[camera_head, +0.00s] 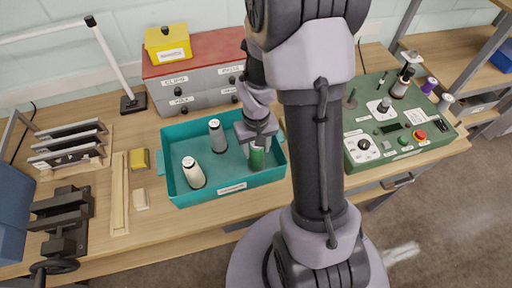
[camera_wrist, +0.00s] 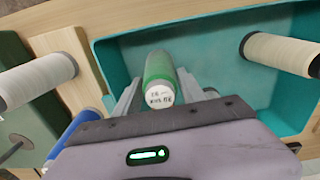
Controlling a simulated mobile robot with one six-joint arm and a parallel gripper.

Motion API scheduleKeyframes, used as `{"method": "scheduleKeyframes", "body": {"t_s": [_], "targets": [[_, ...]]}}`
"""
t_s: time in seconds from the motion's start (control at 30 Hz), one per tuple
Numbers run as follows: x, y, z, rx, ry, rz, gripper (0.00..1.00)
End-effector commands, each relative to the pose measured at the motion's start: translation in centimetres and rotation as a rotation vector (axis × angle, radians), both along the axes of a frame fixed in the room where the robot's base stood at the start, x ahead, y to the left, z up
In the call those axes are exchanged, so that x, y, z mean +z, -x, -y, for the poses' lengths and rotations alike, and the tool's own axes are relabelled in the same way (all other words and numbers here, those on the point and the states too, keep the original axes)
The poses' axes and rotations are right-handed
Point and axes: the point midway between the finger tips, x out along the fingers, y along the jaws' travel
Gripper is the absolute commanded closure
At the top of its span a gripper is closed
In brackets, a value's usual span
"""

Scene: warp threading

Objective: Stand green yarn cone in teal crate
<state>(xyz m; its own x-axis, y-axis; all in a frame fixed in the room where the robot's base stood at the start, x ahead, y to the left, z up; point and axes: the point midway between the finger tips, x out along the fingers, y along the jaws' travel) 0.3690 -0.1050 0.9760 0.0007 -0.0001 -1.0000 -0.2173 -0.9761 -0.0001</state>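The green yarn cone (camera_head: 257,158) is upright in the right part of the teal crate (camera_head: 224,193). In the wrist view the green cone (camera_wrist: 159,72) shows its white labelled top between the two fingers. My gripper (camera_head: 257,142) points down over the crate, its fingers close on both sides of the cone and seemingly shut on it. The cone is low inside the crate walls; whether its base touches the floor I cannot tell. The teal crate (camera_wrist: 225,60) fills the middle and right of the wrist view.
A cream cone (camera_head: 193,173) and a grey cone (camera_head: 217,136) stand in the crate's left part. In the wrist view, a pale cone (camera_wrist: 38,80) and a blue cone (camera_wrist: 78,128) are outside the crate. Drawers (camera_head: 190,75) stand behind; a green control panel (camera_head: 395,125) is right.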

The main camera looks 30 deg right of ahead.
Motion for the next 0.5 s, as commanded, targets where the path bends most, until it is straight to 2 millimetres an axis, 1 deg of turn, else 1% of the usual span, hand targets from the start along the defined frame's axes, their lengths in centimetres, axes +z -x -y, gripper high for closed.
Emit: {"method": "scheduleKeyframes", "body": {"t_s": [0.03, 0.07, 0.37, 0.47, 0.5], "targets": [[0.0, 0.0, 0.0, 0.000, 0.000, 0.000, 0.40], [0.0, 0.0, 0.0, 0.000, 0.000, 0.000, 0.34], [0.2, 0.0, 0.0, 0.000, 0.000, 0.000, 0.34], [1.5, -0.1, 0.0, 0.000, 0.001, 0.003, 0.34], [2.5, -0.1, 0.0, -0.001, 0.001, 0.003, 0.34]]}}
